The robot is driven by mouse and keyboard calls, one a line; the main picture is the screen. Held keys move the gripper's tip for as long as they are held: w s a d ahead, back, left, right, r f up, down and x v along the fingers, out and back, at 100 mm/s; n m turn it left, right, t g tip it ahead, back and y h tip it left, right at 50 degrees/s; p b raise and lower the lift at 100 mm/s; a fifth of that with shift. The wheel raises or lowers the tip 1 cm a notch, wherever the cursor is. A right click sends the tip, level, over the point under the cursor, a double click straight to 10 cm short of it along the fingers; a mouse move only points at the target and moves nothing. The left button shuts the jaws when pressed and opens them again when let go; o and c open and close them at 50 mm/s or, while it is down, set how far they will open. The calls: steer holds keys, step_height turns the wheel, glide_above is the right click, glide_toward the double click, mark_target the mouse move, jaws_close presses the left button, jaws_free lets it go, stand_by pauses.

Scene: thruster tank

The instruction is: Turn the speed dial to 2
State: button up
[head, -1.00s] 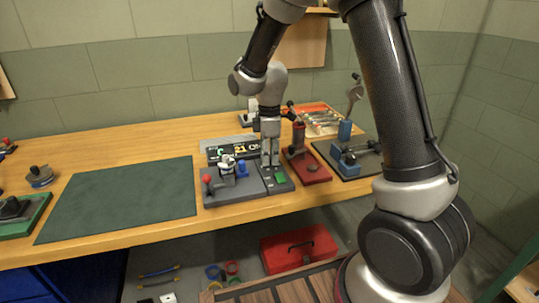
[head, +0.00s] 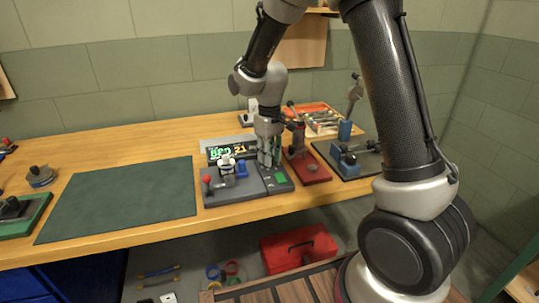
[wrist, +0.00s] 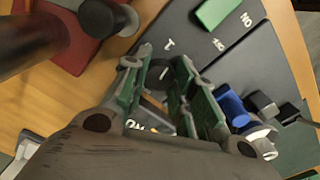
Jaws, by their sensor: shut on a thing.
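The dark grey control panel (head: 278,184) is at the right part of a tabletop unit, with a green button (head: 280,178) near its front. My gripper (head: 268,162) points down over the back half of this panel. In the wrist view my gripper (wrist: 161,74) has its two green-padded fingers on either side of the speed dial (wrist: 160,78), shut on it. The fingers hide most of the dial, and I cannot read its pointer. White marks show on the panel around it. The display (head: 230,151) behind is lit with green and yellowish characters.
A blue part (head: 242,169) and a red knob (head: 207,180) stand left of the panel. A red-based tool (head: 313,172) stands close on the right, with a blue vise (head: 346,158) beyond. The green mat (head: 120,200) at left is bare.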

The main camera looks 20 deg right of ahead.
steer(key=m, duration=0.3)
steer(key=shift+m, duration=0.3)
steer(key=shift+w+m, duration=0.1)
steer(key=shift+m, duration=1.8)
steer(key=o, duration=1)
steer(key=shift+o, duration=0.2)
step_height(320, 180, up, 12)
